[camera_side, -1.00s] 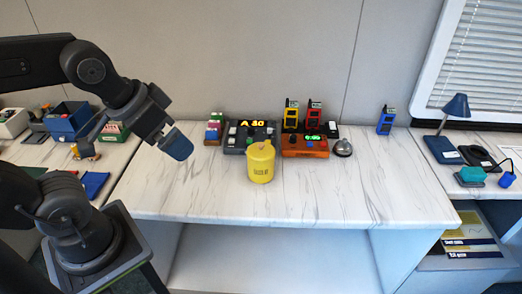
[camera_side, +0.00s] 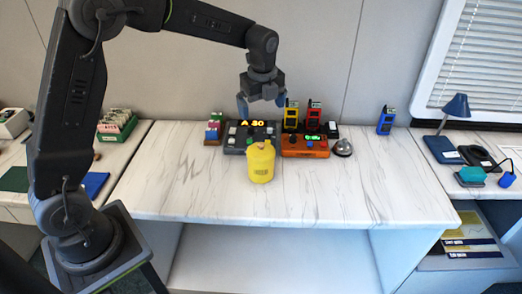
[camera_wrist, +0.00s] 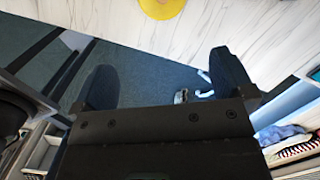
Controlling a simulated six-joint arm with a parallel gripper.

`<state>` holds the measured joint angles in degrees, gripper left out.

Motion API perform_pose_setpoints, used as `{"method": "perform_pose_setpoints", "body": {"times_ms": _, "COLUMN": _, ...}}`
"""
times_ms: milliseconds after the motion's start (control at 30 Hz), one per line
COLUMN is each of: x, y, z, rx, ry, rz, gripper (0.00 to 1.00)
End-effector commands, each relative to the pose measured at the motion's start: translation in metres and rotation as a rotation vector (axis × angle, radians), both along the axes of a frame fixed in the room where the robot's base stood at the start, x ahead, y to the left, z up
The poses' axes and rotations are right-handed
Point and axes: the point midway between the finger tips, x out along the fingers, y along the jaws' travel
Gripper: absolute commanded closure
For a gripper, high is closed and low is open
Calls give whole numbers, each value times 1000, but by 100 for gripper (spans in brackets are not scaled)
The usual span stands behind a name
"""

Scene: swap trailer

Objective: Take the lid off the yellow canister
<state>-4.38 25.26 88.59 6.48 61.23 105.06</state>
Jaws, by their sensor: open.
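The yellow canister (camera_side: 261,165) stands upright on the white marbled table, near the middle. Its lid (camera_side: 262,147) is on top, with a small tan knob. My gripper (camera_side: 262,105) is open and empty, pointing down above and behind the canister, over the grey console. In the wrist view my gripper (camera_wrist: 165,78) shows its two dark fingers spread apart, and part of the yellow canister (camera_wrist: 162,6) shows at the top edge.
The grey console (camera_side: 235,149) with a lit display is behind the canister. An orange box (camera_side: 305,147), red and yellow radios and a bell (camera_side: 342,148) are to its right. The table (camera_side: 180,185) is clear left and in front.

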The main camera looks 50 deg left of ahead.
Motion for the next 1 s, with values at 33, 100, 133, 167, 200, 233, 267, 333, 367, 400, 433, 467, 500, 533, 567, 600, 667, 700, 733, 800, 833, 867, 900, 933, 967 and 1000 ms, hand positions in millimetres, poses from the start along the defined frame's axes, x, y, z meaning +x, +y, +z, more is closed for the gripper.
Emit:
{"method": "perform_pose_setpoints", "body": {"times_ms": 33, "x": 7, "y": 2, "z": -10, "rx": 6, "ry": 21, "rz": -50, "gripper": 0}}
{"method": "perform_pose_setpoints", "body": {"times_ms": 100, "x": 14, "y": 4, "z": -18, "rx": 11, "ry": 40, "rz": -106, "gripper": 0}}
{"method": "perform_pose_setpoints", "body": {"times_ms": 133, "x": 16, "y": 5, "z": -20, "rx": 13, "ry": 43, "rz": -123, "gripper": 0}}
{"method": "perform_pose_setpoints", "body": {"times_ms": 167, "x": 17, "y": 6, "z": -23, "rx": 14, "ry": 48, "rz": -135, "gripper": 0}}
{"method": "perform_pose_setpoints", "body": {"times_ms": 200, "x": 18, "y": 6, "z": -26, "rx": 15, "ry": 52, "rz": -148, "gripper": 0}}
{"method": "perform_pose_setpoints", "body": {"times_ms": 233, "x": 18, "y": 7, "z": -29, "rx": 15, "ry": 54, "rz": -152, "gripper": 0}}
{"method": "perform_pose_setpoints", "body": {"times_ms": 267, "x": 19, "y": 7, "z": -33, "rx": 16, "ry": 54, "rz": -155, "gripper": 0}}
{"method": "perform_pose_setpoints", "body": {"times_ms": 333, "x": 19, "y": 8, "z": -44, "rx": 15, "ry": 56, "rz": -155, "gripper": 0}}
{"method": "perform_pose_setpoints", "body": {"times_ms": 367, "x": 19, "y": 9, "z": -49, "rx": 15, "ry": 56, "rz": -155, "gripper": 0}}
{"method": "perform_pose_setpoints", "body": {"times_ms": 400, "x": 19, "y": 10, "z": -57, "rx": 15, "ry": 57, "rz": -155, "gripper": 0}}
{"method": "perform_pose_setpoints", "body": {"times_ms": 433, "x": 19, "y": 11, "z": -64, "rx": 15, "ry": 56, "rz": -155, "gripper": 0}}
{"method": "perform_pose_setpoints", "body": {"times_ms": 467, "x": 19, "y": 11, "z": -70, "rx": 15, "ry": 57, "rz": -154, "gripper": 0}}
{"method": "perform_pose_setpoints", "body": {"times_ms": 500, "x": 20, "y": 12, "z": -77, "rx": 16, "ry": 55, "rz": -154, "gripper": 0}}
{"method": "perform_pose_setpoints", "body": {"times_ms": 533, "x": 20, "y": 13, "z": -82, "rx": 15, "ry": 56, "rz": -154, "gripper": 0}}
{"method": "perform_pose_setpoints", "body": {"times_ms": 567, "x": 20, "y": 14, "z": -88, "rx": 16, "ry": 56, "rz": -154, "gripper": 0}}
{"method": "perform_pose_setpoints", "body": {"times_ms": 600, "x": 21, "y": 14, "z": -93, "rx": 16, "ry": 56, "rz": -153, "gripper": 0}}
{"method": "perform_pose_setpoints", "body": {"times_ms": 667, "x": 21, "y": 15, "z": -101, "rx": 15, "ry": 54, "rz": -153, "gripper": 0}}
{"method": "perform_pose_setpoints", "body": {"times_ms": 700, "x": 21, "y": 16, "z": -104, "rx": 15, "ry": 54, "rz": -153, "gripper": 0}}
{"method": "perform_pose_setpoints", "body": {"times_ms": 733, "x": 21, "y": 16, "z": -106, "rx": 16, "ry": 54, "rz": -153, "gripper": 0}}
{"method": "perform_pose_setpoints", "body": {"times_ms": 800, "x": 22, "y": 17, "z": -109, "rx": 16, "ry": 53, "rz": -153, "gripper": 0}}
{"method": "perform_pose_setpoints", "body": {"times_ms": 833, "x": 22, "y": 17, "z": -111, "rx": 16, "ry": 52, "rz": -153, "gripper": 0}}
{"method": "perform_pose_setpoints", "body": {"times_ms": 867, "x": 22, "y": 18, "z": -113, "rx": 16, "ry": 52, "rz": -153, "gripper": 0}}
{"method": "perform_pose_setpoints", "body": {"times_ms": 900, "x": 22, "y": 19, "z": -117, "rx": 16, "ry": 53, "rz": -153, "gripper": 0}}
{"method": "perform_pose_setpoints", "body": {"times_ms": 933, "x": 22, "y": 20, "z": -120, "rx": 16, "ry": 55, "rz": -152, "gripper": 0}}
{"method": "perform_pose_setpoints", "body": {"times_ms": 967, "x": 21, "y": 22, "z": -125, "rx": 16, "ry": 56, "rz": -152, "gripper": 0}}
{"method": "perform_pose_setpoints", "body": {"times_ms": 1000, "x": 22, "y": 24, "z": -131, "rx": 15, "ry": 55, "rz": -151, "gripper": 0}}
